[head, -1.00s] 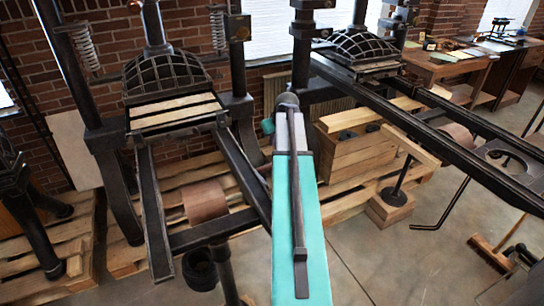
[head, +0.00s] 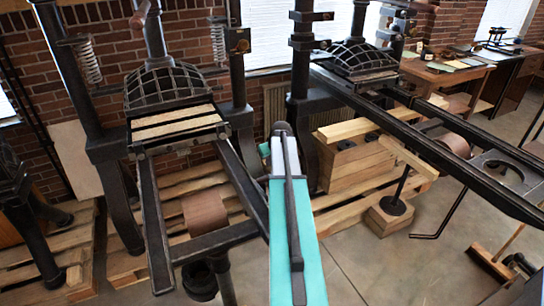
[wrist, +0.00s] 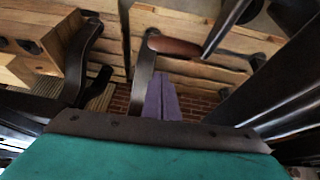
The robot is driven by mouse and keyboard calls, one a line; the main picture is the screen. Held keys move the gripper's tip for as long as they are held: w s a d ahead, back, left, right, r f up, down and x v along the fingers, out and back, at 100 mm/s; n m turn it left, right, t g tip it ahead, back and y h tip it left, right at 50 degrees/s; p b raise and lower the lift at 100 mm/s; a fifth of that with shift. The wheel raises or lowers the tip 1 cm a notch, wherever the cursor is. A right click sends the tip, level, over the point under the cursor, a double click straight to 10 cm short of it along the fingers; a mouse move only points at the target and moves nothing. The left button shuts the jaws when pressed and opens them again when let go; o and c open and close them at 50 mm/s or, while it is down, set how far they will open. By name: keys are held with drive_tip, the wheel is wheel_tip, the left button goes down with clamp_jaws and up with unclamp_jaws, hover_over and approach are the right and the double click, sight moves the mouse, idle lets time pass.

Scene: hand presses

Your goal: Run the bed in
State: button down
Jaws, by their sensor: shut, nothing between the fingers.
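The nearer hand press shows in the head view with a ribbed domed head (head: 165,88) between dark posts. Below the dome is a flat piece with pale wooden strips (head: 175,122); I cannot tell whether it is the bed. Two dark rails (head: 152,215) slope from there toward me, with a brown drum (head: 205,212) between them. In the wrist view a dark crank with a brown wooden grip (wrist: 174,47) shows beyond my gripper (wrist: 161,98). My gripper's pale purple fingers are shut and empty. They appear apart from the grip. My teal arm hides part of the press's right side.
A second press with long dark rails (head: 440,135) stands at the right. A wooden box (head: 350,165) and a small wooden stand with a dark post (head: 390,213) are beside my arm. A broom (head: 490,262) lies farther right. Grey floor (head: 370,265) is open in front.

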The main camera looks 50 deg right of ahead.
drive_tip(key=shift+s+f+p, duration=0.15)
drive_tip(key=shift+f+p, duration=0.25)
drive_tip(key=shift+f, duration=0.85)
drive_tip(key=shift+s+f+p, duration=0.15)
drive_tip(key=shift+f+p, duration=0.25)
drive_tip(key=shift+f, duration=0.8)
